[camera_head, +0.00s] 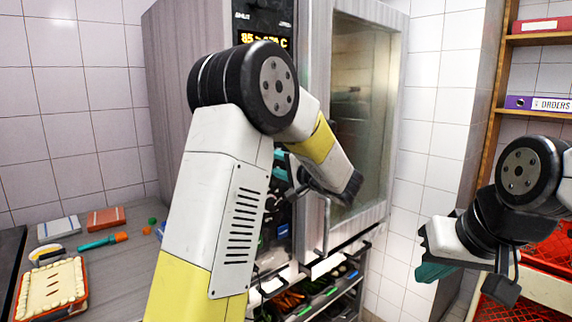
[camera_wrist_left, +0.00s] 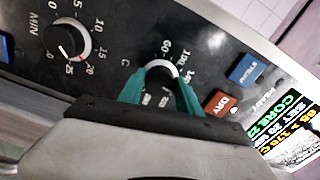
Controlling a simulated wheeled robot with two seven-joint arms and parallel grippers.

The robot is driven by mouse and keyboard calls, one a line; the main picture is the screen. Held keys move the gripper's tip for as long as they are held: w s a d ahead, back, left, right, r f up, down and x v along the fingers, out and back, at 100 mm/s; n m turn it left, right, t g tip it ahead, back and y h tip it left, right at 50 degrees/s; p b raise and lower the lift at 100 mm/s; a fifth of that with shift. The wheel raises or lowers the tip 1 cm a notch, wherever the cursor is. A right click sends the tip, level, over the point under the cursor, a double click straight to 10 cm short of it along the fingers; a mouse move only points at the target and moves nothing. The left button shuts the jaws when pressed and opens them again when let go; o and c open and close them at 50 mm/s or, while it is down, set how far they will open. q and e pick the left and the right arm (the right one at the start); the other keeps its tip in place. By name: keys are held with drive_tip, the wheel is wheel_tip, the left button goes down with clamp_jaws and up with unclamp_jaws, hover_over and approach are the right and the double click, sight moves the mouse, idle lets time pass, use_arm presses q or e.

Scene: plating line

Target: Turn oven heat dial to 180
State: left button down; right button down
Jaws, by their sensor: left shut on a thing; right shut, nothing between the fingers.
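The oven (camera_head: 175,75) stands ahead with a black control panel and a lit display (camera_head: 263,41). The display reads 85 and a second value in the 170s C; its last digit is hard to read. The heat dial (camera_wrist_left: 162,71), a black knob with a white rim and a C scale, shows in the left wrist view. My left gripper (camera_wrist_left: 161,88) is shut on it, one teal finger on each side. In the head view my left arm hides the dial and most of that gripper. My right gripper (camera_head: 434,271) is shut and empty at the right, away from the oven.
The MIN dial (camera_wrist_left: 68,40), a blue button (camera_wrist_left: 245,69) and a red DRY button (camera_wrist_left: 218,103) lie around the heat dial. The oven's door handle (camera_head: 323,228) sticks out below my left arm. Red crates (camera_head: 545,246) stand at right. A counter with a pie (camera_head: 51,290) is at left.

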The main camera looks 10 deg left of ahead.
use_arm(q)
drive_tip(key=shift+m, duration=0.6)
drive_tip(key=c, duration=0.8)
unclamp_jaws()
drive_tip(key=v, duration=0.7)
drive_tip(key=shift+s+d, duration=0.25)
drive_tip(key=shift+d, duration=0.1)
